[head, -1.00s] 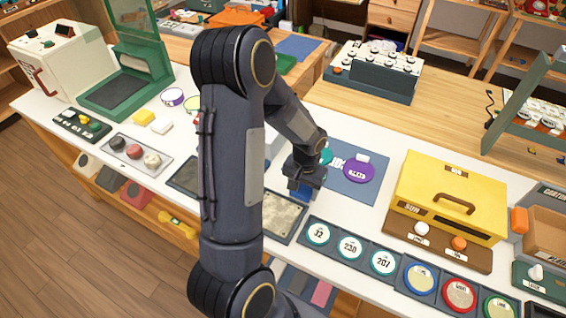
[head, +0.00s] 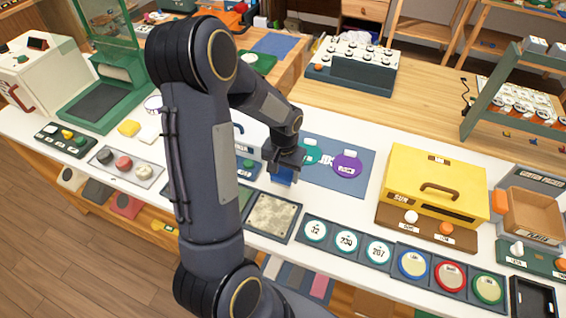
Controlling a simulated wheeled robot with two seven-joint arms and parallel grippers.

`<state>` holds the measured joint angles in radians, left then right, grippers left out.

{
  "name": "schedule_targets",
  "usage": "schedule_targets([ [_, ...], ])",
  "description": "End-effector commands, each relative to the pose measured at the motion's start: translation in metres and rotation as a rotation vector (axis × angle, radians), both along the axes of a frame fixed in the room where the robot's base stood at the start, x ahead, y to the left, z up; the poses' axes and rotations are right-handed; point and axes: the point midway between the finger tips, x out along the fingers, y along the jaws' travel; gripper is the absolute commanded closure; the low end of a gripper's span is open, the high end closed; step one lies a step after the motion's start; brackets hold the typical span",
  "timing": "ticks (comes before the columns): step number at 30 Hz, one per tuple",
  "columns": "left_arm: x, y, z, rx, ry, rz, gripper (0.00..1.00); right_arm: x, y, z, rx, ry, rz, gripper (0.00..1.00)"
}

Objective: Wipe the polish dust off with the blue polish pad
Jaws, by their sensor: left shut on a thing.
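My left gripper (head: 283,165) points down and is shut on the blue polish pad (head: 282,176), of which only the lower part shows below the fingers. A dark-framed tray (head: 249,232) with a pale, speckled, dusty-looking surface (head: 271,214) lies on the white counter, just in front of the pad. The pad is behind the tray's far edge in the picture; I cannot tell how high it is above the counter. My left arm hides part of the counter to the left of the tray. My right gripper is not in view.
A blue mat (head: 330,184) with teal and purple discs lies behind and right of the pad. A row of round dials (head: 346,242) runs right of the tray. A yellow box (head: 435,184) stands farther right. Button panels (head: 125,166) lie left of my arm.

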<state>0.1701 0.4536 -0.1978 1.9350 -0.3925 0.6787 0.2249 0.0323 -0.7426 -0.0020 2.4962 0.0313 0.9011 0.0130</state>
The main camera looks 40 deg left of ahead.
Motion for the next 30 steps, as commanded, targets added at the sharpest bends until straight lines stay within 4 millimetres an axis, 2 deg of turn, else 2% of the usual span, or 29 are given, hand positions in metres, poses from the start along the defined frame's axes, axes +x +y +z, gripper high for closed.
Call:
schedule_targets([
  [1, 0.001, 0.0, 0.009, 0.001, -0.002, 0.0, 0.65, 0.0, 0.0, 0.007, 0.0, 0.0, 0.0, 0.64],
  [7, 0.003, 0.0, 0.023, 0.0, -0.001, -0.001, 0.65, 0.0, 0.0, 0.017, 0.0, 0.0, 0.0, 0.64],
  [30, 0.003, 0.0, 0.023, 0.0, -0.001, -0.002, 0.65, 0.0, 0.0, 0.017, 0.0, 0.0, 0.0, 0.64],
])
